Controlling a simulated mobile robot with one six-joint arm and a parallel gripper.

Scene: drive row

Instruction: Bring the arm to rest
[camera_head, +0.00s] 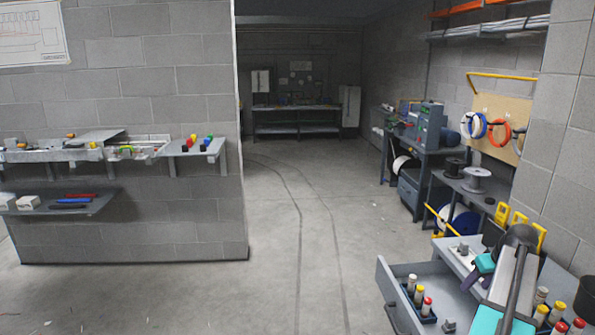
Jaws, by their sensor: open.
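My arm (513,285) is at the lower right, folded up, with grey links, a dark elbow and teal parts. My gripper (473,278) appears as a small dark and teal end on the left side of the arm, above the grey bench top. It is open, and I see nothing held in it. The fingers are small and partly hidden by the arm, so the gap between them is hard to make out.
A pulled-out grey drawer (392,290) holds capped vials (412,284) in a dark rack, left of my arm. More vials (541,296) stand to its right. Left wall shelves (60,205) carry small parts. The middle floor (275,230) is clear.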

